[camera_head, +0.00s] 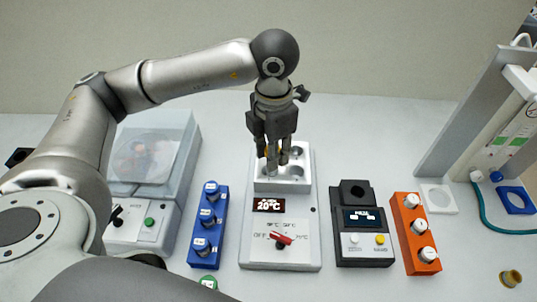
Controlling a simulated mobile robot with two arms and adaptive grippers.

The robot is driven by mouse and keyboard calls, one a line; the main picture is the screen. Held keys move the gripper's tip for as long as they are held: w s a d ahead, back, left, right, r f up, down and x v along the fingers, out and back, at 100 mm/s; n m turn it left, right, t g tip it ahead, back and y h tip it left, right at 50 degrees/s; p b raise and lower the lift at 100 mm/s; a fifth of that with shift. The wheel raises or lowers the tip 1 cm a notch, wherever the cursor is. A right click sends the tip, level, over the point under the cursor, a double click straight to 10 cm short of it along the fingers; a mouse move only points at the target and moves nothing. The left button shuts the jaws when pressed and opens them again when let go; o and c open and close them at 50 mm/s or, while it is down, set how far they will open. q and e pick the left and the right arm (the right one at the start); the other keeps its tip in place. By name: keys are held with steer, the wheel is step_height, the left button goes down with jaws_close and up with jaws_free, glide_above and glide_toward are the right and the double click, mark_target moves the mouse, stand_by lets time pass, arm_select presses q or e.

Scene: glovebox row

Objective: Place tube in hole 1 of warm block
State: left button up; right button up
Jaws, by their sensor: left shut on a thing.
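The warm block (262,185) is a pale metal block with round holes, set on a white heater unit (250,252) with a red display reading 20°C and a red knob. Two holes show on its right side. My left gripper (273,166) points down over the block's left part, shut on a tube. The tube (271,163) is mostly hidden between the dark fingers. Its lower end is at or just above the block's left side; I cannot tell if it is inside a hole. My right gripper is not in view.
A blue rack (206,252) with several capped tubes stands left of the heater, beside a clear-lidded machine (150,160). A black device (362,222) and an orange rack (413,215) of capped tubes stand right. A small yellowish item (510,278) lies front right.

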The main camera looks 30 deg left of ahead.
mark_target(274, 174)
arm_select(q)
steer(key=shift+w+a+f, duration=0.3)
steer(key=shift+a+f, duration=0.1)
steer(key=shift+f, duration=0.15)
steer(key=shift+w+a+f, duration=0.2)
steer(key=shift+w+f, duration=0.1)
steer(key=shift+f, duration=0.25)
steer(key=f, duration=0.1)
steer(key=f+p, duration=0.2)
steer(key=shift+a, duration=0.25)
jaws_close()
steer(key=shift+s+f, duration=0.1)
steer(key=shift+f, duration=0.45)
steer(key=shift+o, duration=2.2)
jaws_free()
steer(key=o, duration=0.5)
steer(key=shift+w+a, duration=0.1)
steer(key=shift+w, duration=0.2)
steer(key=shift+c, duration=0.2)
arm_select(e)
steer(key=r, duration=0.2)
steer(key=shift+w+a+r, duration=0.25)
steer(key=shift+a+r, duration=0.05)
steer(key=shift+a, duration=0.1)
